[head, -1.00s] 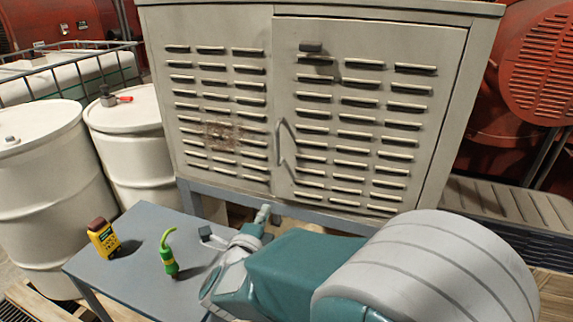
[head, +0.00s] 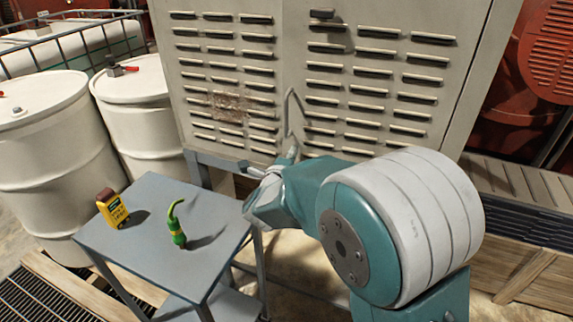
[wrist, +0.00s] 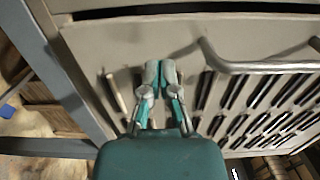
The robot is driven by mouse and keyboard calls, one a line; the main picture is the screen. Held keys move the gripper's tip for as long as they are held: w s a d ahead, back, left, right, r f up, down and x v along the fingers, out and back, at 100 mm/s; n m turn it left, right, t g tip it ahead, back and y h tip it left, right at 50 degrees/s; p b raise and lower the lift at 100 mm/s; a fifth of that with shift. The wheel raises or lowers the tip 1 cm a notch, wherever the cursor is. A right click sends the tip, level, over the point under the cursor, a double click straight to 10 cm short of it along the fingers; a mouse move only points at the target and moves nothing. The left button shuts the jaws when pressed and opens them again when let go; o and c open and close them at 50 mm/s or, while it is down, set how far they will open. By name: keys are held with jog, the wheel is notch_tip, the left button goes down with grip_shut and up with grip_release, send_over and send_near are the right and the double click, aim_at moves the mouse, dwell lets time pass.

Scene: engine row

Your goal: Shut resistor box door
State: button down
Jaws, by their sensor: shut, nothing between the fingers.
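The resistor box (head: 215,75) is a pale grey louvred cabinet in the head view. Its right door (head: 380,85) carries a long bar handle (head: 289,110) near its left edge. The door looks nearly in line with the box front; how far it stands open I cannot tell. In the wrist view the handle (wrist: 260,67) lies right of the fingers, and a dark narrow gap (wrist: 180,11) runs along the door edge. My gripper (head: 291,153) is shut and empty, just below the handle; it also shows in the wrist view (wrist: 160,68), in front of louvres. Contact is unclear.
A grey cart (head: 165,215) stands at the lower left, holding a yellow meter (head: 112,208) and a green tool (head: 176,225). White drums (head: 40,150) stand behind it. Red machinery (head: 530,80) and a wooden crate (head: 500,260) lie to the right.

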aim_at(298, 144)
jog(key=shift+w+d, duration=0.15)
jog(key=shift+w, duration=0.35)
jog(key=shift+w, duration=0.1)
jog(key=x, duration=0.2)
jog(key=shift+w+d, duration=0.1)
jog(key=shift+w, duration=0.3)
jog(key=shift+r, duration=0.15)
